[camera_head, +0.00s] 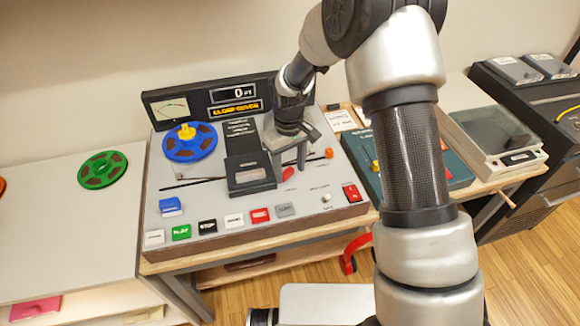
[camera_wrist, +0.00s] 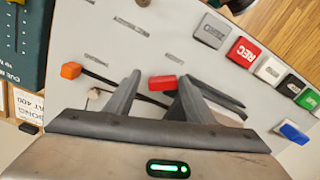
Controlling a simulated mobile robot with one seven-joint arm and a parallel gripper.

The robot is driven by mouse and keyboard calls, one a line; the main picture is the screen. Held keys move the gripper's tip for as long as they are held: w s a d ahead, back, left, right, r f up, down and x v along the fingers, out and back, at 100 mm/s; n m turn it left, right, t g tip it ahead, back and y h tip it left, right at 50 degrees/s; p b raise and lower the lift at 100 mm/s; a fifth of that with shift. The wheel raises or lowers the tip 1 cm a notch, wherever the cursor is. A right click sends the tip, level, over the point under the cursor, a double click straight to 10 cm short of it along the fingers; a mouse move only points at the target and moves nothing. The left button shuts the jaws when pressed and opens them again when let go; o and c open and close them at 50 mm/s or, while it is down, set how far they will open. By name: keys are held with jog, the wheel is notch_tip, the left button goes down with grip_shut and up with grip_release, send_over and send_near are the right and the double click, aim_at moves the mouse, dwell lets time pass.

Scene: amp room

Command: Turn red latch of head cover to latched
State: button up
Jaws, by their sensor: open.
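The red latch (camera_head: 288,174) is a small red bar on the light deck of the tape machine, just right of the black head cover (camera_head: 250,187). In the wrist view the red latch (camera_wrist: 165,82) lies across the picture between my fingertips, closer to the right finger. My gripper (camera_head: 289,168) is open and points down over the latch; it also shows in the wrist view (camera_wrist: 159,80). I cannot tell whether a finger touches the latch. The head cover looks closed down on the deck. Part of it is hidden behind the right finger in the wrist view.
A blue reel (camera_head: 190,148) sits left of the cover. An orange knob (camera_head: 329,153) stands to the right. A row of buttons with a red REC button (camera_head: 260,215) runs along the front. The display panel (camera_head: 235,108) rises behind. A teal unit (camera_head: 440,170) adjoins on the right.

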jog(key=r, duration=0.1)
jog(key=r+p, duration=0.1)
jog(key=a+r, duration=0.1)
jog(key=shift+w+r+p, duration=0.1)
jog(key=shift+w+p, duration=0.25)
jog(key=shift+w, duration=0.05)
jog(key=shift+s+r+p, duration=0.35)
jog(key=shift+r+p, duration=0.05)
jog(key=shift+r, duration=0.4)
jog(key=shift+d+r+p, duration=0.2)
jog(key=shift+r+p, duration=0.45)
jog(key=shift+r, duration=0.25)
notch_tip(320, 180, up, 13)
jog(key=p, duration=0.8)
jog(key=shift+d+r, duration=0.15)
jog(key=shift+r, duration=0.1)
notch_tip(320, 180, up, 17)
send_over(286, 172)
jog(key=shift+w+d+r, duration=0.1)
jog(key=shift+w+d, duration=0.05)
jog(key=shift+d, duration=0.1)
